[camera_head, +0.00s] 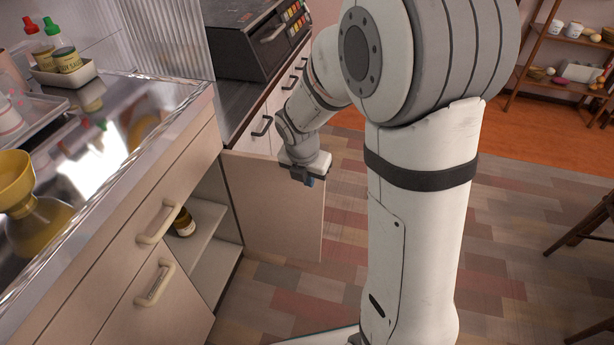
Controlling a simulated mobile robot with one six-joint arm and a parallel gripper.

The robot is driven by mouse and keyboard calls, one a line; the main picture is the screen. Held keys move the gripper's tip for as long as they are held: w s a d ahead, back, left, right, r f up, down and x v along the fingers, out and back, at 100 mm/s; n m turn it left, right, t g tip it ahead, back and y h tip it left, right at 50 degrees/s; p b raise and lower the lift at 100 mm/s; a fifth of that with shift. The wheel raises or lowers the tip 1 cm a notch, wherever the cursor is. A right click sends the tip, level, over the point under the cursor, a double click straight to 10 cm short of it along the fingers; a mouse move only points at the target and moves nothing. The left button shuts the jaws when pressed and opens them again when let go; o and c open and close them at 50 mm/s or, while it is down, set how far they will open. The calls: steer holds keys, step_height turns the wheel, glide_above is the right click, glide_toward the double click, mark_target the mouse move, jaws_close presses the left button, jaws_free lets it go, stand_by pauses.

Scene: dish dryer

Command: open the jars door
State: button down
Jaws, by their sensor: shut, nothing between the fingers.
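The jars door (275,218) is a beige cabinet door. It stands swung wide open from the counter front, with its inner face towards me. A dark jar (183,222) with a yellowish label sits on the shelf (203,218) inside the open compartment. My gripper (312,181) is at the upper outer part of the door, near its top edge. It is shut with nothing in it. I cannot tell whether it touches the door. The door's outer face and any handle there are hidden.
Another cabinet door (165,315) with a beige handle is closed at the lower left, below a drawer (125,255). The countertop (130,140) holds bottles and a yellow vessel. A black oven (265,40) stands behind. The tiled floor right of the door is clear.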

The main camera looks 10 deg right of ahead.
steer(key=s+d+r+m+p, duration=0.1)
steer(key=s+r+m+p, duration=0.5)
steer(key=r, duration=0.8)
steer(key=s+d+r+m+y+p, duration=0.1)
steer(key=s+r+m+p, duration=0.6)
steer(key=r+m+p, duration=0.6)
steer(key=s+r+m+p, duration=0.7)
steer(key=r+m+p, duration=0.2)
steer(key=r, duration=0.6)
steer(key=shift+d+m+y+p, duration=0.3)
steer(key=shift+d+m+p, duration=0.1)
steer(key=shift+p, duration=0.85)
steer(key=shift+s, duration=0.1)
